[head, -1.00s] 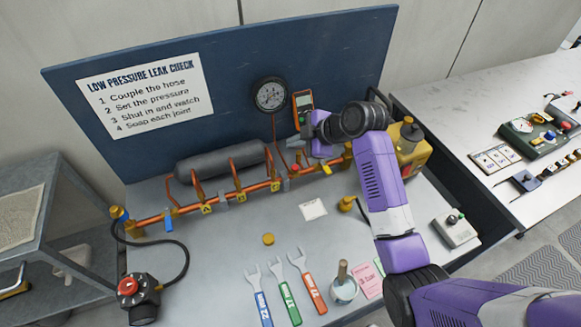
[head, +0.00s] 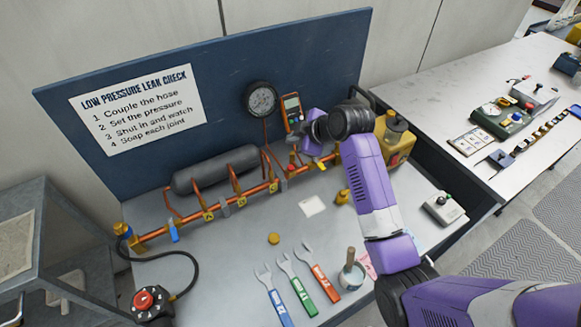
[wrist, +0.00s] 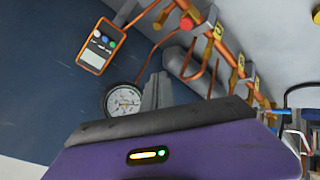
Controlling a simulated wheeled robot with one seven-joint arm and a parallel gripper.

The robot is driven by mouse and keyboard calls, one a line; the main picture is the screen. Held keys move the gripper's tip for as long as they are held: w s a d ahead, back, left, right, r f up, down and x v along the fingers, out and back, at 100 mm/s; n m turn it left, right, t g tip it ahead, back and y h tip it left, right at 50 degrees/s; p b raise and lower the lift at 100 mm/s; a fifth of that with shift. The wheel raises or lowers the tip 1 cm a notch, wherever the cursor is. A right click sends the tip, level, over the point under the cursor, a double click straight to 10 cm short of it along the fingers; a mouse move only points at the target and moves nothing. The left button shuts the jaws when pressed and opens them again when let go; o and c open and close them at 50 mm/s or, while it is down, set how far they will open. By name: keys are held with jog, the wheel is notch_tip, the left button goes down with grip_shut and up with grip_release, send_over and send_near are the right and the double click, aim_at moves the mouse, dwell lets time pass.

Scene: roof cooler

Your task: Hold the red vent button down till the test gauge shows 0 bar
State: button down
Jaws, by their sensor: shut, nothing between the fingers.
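A small red button (head: 291,167) sits on the copper pipe run, below the gauge; it also shows in the wrist view (wrist: 186,23). I take it for the vent button. The round white-faced test gauge (head: 261,98) is on the blue back board and shows in the wrist view (wrist: 122,101). Its needle is too small to read surely. My gripper (head: 296,150) is over the pipe near the button. In the wrist view its grey fingers (wrist: 157,82) are together and empty, with the button beyond their tips. I see a gap there; no contact shows.
An orange handheld meter (head: 291,112) hangs right of the gauge. A grey cylinder (head: 214,170) lies behind the pipes. A yellow container (head: 395,143) stands right of my gripper. A black regulator with a red knob (head: 146,300) is at front left. Several spanners lie in front.

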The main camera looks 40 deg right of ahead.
jog(key=shift+f, duration=0.15)
jog(key=b, duration=0.6)
send_over(293, 172)
notch_tip(293, 172, down, 7)
jog(key=shift+f, duration=0.2)
jog(key=shift+f+b, duration=0.45)
jog(key=shift+f, duration=0.15)
dwell(1.1)
jog(key=shift+f, duration=0.4)
jog(key=shift+f+b, duration=0.55)
jog(key=shift+f, duration=0.05)
dwell(4.0)
